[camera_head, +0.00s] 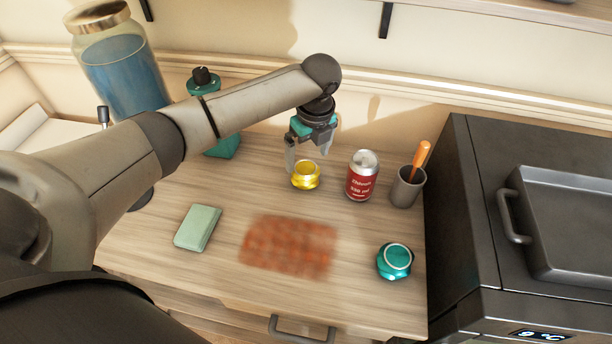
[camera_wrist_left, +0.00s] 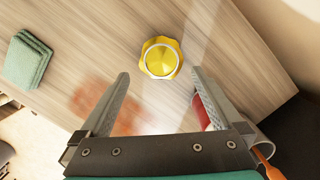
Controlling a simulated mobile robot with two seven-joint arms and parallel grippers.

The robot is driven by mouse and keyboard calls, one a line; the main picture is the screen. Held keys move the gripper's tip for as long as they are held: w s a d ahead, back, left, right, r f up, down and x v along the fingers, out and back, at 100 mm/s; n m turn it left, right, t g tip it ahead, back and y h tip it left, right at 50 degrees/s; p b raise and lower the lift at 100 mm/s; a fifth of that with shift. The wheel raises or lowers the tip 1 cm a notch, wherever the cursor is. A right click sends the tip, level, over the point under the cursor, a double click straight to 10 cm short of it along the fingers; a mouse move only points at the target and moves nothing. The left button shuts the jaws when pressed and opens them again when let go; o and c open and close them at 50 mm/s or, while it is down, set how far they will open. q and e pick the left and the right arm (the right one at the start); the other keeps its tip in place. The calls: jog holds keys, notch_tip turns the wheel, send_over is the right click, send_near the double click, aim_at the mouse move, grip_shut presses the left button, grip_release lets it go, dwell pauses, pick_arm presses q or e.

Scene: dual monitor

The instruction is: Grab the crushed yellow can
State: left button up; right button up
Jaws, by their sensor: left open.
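The crushed yellow can (camera_head: 305,176) stands on the wooden counter, short and squashed, below my left gripper (camera_head: 311,158) in the head view. In the left wrist view the yellow can (camera_wrist_left: 161,59) shows from above, just beyond the fingertips and centred roughly between their lines. My left gripper (camera_wrist_left: 158,74) is open with nothing between its fingers, pointing down. In the head view one finger hangs just beside the can's upper left; I cannot tell whether it touches. My right gripper is not in view.
A red can (camera_head: 362,176) and a grey cup (camera_head: 407,187) with an orange-handled tool stand right of the yellow can. A crushed teal can (camera_head: 395,262), a green sponge-like block (camera_head: 198,228) and a reddish blurred patch (camera_head: 289,246) lie nearer. A dark appliance (camera_head: 471,220) bounds the right.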

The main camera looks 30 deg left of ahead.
aim_at(306, 168)
pick_arm(q)
jog(key=shift+a+f, duration=0.1)
jog(key=shift+f, duration=0.7)
jog(key=shift+w+f, duration=0.1)
jog(key=shift+f, duration=0.3)
jog(key=f, duration=0.1)
jog(key=f+b, duration=0.1)
jog(key=f, duration=0.1)
jog(key=a+f+b, duration=0.1)
jog(key=f, duration=0.1)
jog(key=shift+w, duration=0.35)
jog(key=shift+r, duration=0.1)
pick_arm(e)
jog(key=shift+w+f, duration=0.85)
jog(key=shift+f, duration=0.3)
pick_arm(q)
jog(key=shift+c, duration=0.2)
